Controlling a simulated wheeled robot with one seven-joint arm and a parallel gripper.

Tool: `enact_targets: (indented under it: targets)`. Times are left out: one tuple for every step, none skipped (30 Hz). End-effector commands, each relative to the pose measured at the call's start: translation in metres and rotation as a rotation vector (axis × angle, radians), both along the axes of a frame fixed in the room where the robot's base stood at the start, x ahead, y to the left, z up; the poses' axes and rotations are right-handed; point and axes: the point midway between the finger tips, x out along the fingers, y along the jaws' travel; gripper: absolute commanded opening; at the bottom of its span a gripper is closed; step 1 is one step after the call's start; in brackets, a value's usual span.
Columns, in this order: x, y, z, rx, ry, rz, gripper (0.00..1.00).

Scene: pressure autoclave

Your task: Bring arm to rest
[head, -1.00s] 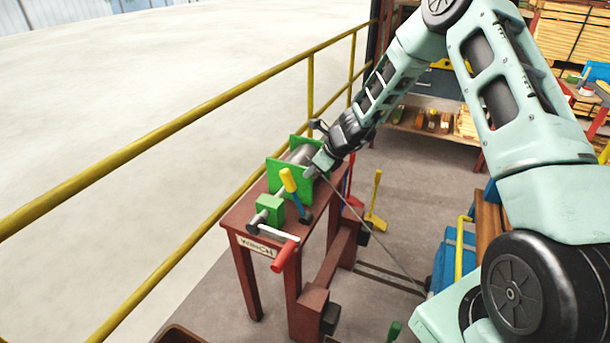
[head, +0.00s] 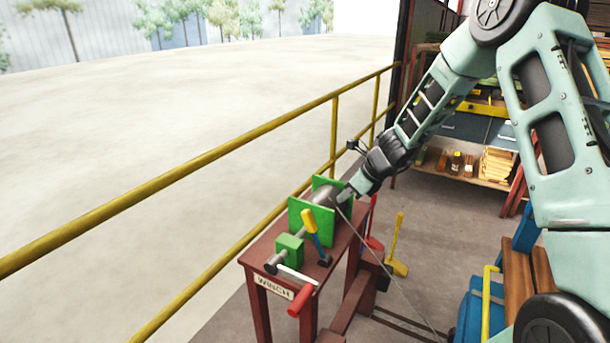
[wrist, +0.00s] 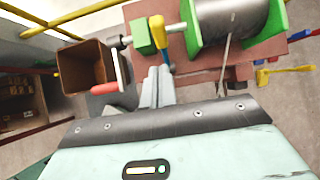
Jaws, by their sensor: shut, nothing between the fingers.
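My arm reaches from the right side of the head view down toward the winch table. My gripper (head: 344,195) is shut and empty, close to the right side of the winch drum; in the head view I cannot tell whether it touches anything. In the wrist view its shut fingers (wrist: 157,84) point toward the table edge, below a lever with a yellow grip (wrist: 157,28). The winch (head: 297,211) has green plates, a grey drum and a crank with a red handle (head: 301,300). A cable runs from the drum down to the right.
A yellow railing (head: 215,128) runs behind the red winch table (head: 257,254). A brown open bin (wrist: 88,70) shows in the wrist view. Shelves (head: 470,163) stand at the back. A yellow-handled tool (head: 398,240) stands on the floor right of the table. A blue object with wooden slats (head: 520,265) is at the right.

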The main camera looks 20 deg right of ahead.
Motion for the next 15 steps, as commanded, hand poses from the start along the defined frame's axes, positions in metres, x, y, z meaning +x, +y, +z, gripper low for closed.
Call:
enact_targets:
  targets:
    - [0.0,0.0,0.0,0.0,0.0,0.0,0.0]
    - [0.0,0.0,0.0,0.0,0.0,0.0,0.0]
    - [0.0,0.0,0.0,0.0,0.0,0.0,0.0]
    - [0.0,0.0,0.0,0.0,0.0,0.0,0.0]
    - [-0.001,0.004,0.002,-0.005,-0.004,0.017,0.0]
    - [-0.003,0.013,0.006,-0.015,-0.011,0.055,0.0]
    - [-0.006,0.022,0.01,-0.027,-0.02,0.097,0.0]
    - [-0.01,0.033,0.014,-0.043,-0.03,0.152,0.0]
    - [-0.017,0.051,0.022,-0.069,-0.049,0.242,0.0]
    - [-0.024,0.067,0.027,-0.092,-0.064,0.322,0.0]
    - [-0.033,0.084,0.034,-0.118,-0.084,0.411,0.0]
    - [-0.047,0.107,0.043,-0.154,-0.111,0.543,0.0]
    - [-0.06,0.125,0.05,-0.183,-0.134,0.647,0.0]
    - [-0.073,0.141,0.056,-0.215,-0.159,0.757,0.0]
    - [-0.093,0.162,0.064,-0.254,-0.192,0.902,0.0]
